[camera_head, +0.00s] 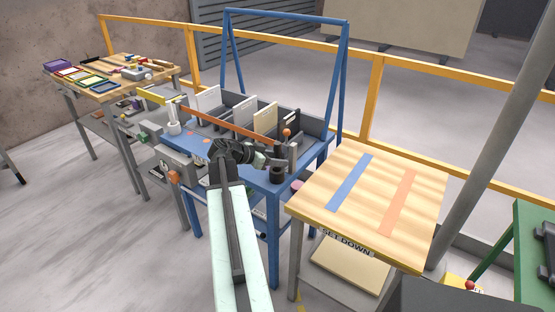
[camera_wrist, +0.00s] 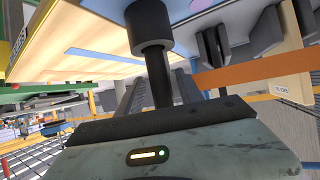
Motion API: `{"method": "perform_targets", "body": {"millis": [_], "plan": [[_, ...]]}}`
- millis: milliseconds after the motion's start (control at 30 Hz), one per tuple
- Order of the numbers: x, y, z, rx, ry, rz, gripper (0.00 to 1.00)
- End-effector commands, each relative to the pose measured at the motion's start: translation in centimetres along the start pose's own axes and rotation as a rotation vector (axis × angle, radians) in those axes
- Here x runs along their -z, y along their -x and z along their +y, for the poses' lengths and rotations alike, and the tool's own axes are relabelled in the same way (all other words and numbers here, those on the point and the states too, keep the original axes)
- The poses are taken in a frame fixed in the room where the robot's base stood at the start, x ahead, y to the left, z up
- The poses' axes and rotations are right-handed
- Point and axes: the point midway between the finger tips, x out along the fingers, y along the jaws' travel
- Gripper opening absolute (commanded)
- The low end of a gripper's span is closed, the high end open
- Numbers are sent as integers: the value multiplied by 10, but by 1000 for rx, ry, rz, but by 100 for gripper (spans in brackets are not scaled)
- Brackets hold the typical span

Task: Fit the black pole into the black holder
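The black holder (camera_head: 277,174) is a short dark cylinder at the front right corner of the blue bench. In the wrist view a wide black cylinder, which looks like the holder (camera_wrist: 149,24), is at the top centre. The thin black pole (camera_wrist: 160,82) runs from its rim to the edge of my gripper's housing, centred on the gripper. My gripper (camera_head: 262,158) is just left of and above the holder and appears shut on the pole. I cannot tell how deep the pole sits.
An orange bar (camera_head: 228,122) crosses the blue bench, close behind my gripper; upright dividers (camera_head: 265,117) stand beyond it. An orange-topped tool (camera_head: 286,133) stands just behind the holder. The wooden table (camera_head: 337,205) at right has a clear top with blue and orange strips.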

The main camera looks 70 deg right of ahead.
Motion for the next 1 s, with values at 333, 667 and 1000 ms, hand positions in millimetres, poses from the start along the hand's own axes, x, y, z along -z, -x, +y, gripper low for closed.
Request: {"method": "perform_targets", "body": {"millis": [333, 667, 1000], "plan": [[6, 20, 0, 4, 2, 0, 43], [7, 100, 0, 4, 2, 1, 43], [2, 123, 0, 1, 1, 0, 43]]}}
